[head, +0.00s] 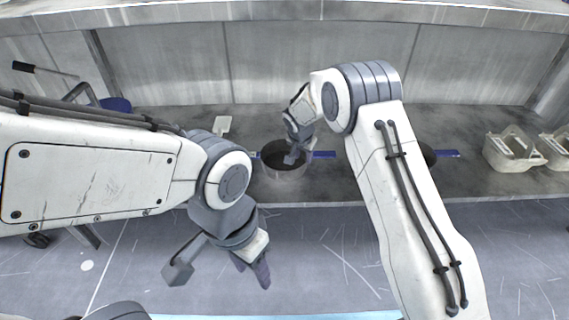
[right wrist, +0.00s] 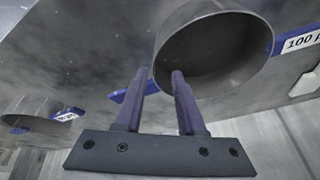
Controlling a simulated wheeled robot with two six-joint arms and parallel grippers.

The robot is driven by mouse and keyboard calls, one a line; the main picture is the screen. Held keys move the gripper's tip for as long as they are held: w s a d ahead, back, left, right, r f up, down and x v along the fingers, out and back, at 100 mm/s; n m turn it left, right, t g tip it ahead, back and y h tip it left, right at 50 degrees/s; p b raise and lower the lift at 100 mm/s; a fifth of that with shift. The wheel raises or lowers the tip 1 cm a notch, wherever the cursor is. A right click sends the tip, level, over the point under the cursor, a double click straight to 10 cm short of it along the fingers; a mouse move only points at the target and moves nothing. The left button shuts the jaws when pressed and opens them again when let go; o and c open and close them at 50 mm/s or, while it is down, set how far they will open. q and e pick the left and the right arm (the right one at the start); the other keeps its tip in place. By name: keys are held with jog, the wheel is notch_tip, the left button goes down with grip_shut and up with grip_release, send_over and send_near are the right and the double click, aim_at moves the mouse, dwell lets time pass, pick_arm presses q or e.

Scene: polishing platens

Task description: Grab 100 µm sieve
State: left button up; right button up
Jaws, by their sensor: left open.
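A round grey metal sieve (head: 283,172) stands on the grey bench, with blue strips at both sides. In the right wrist view the sieve (right wrist: 225,50) fills the upper middle, and a blue strip beside it carries a white label (right wrist: 302,41) reading "100" and a cut-off "µ". My right gripper (head: 293,157) is over the sieve. Its fingers (right wrist: 160,73) stand apart, with the sieve's left edge seen between their tips; contact cannot be told. My left gripper (head: 254,274) is open and empty, low in front of the bench, pointing down.
A second dark round sieve (head: 428,155) with a blue strip (head: 447,153) is partly hidden behind my right arm. Pale containers (head: 512,148) stand at the bench's right end. A white flat item (head: 223,125) lies left of the sieve.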

aim_at(303, 162)
jog(key=b+x, duration=0.3)
jog(key=x, duration=0.2)
jog(key=shift+s+a+f, duration=0.1)
jog(key=shift+s+f, duration=0.05)
jog(key=shift+f, duration=0.05)
jog(key=shift+r, duration=0.1)
grip_shut()
dwell(1.1)
